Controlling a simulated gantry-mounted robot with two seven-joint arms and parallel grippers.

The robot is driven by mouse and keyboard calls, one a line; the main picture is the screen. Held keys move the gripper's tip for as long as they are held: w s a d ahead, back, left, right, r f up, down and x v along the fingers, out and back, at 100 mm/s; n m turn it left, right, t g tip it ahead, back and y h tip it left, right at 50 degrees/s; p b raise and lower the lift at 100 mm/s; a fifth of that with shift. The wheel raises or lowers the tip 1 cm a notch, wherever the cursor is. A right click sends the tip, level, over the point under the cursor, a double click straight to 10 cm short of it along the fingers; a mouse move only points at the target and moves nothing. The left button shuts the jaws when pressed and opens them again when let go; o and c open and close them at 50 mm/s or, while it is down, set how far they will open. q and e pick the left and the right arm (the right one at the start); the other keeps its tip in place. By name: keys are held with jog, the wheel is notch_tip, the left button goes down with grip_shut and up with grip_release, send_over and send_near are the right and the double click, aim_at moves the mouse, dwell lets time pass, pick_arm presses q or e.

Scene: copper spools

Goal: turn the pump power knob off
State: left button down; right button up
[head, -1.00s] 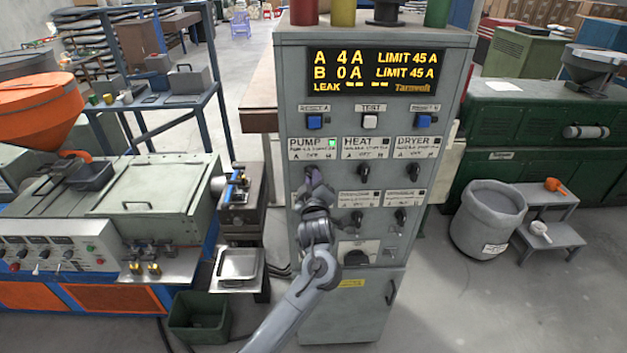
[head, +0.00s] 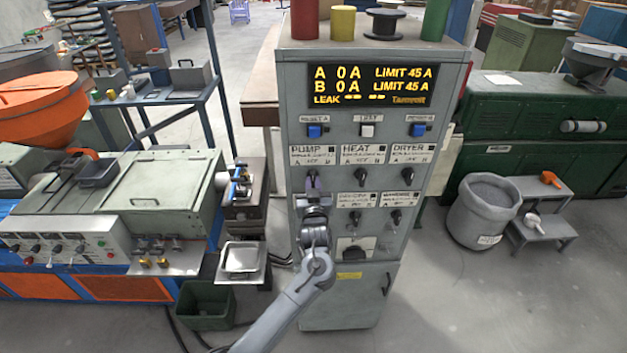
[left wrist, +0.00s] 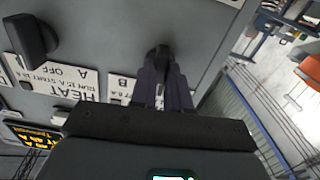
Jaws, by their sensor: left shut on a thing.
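The pump knob (head: 311,173) is on the grey control cabinet (head: 296,110), under the PUMP label (head: 304,152). My left gripper (head: 313,184) is in front of it and hides most of it. In the left wrist view, my left gripper (left wrist: 163,82) is shut on the dark pump knob (left wrist: 159,51). The small PUMP lamp is dark. The display (head: 372,86) reads A 0 A and B 0 A, with limits of 45 A. My right gripper is not in view.
The heat knob (head: 361,174) and dryer knob (head: 407,175) are close to the right. Spools (head: 385,20) stand on top. A machine with an orange hopper (head: 40,105) is left; a grey bin (head: 484,210) is right.

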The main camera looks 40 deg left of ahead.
pick_arm(q)
jog(key=shift+m, duration=0.5)
jog(key=c, duration=1.1)
grip_release()
jog(key=b+v, duration=0.1)
jog(key=v, duration=1)
jog(key=shift+b, duration=0.4)
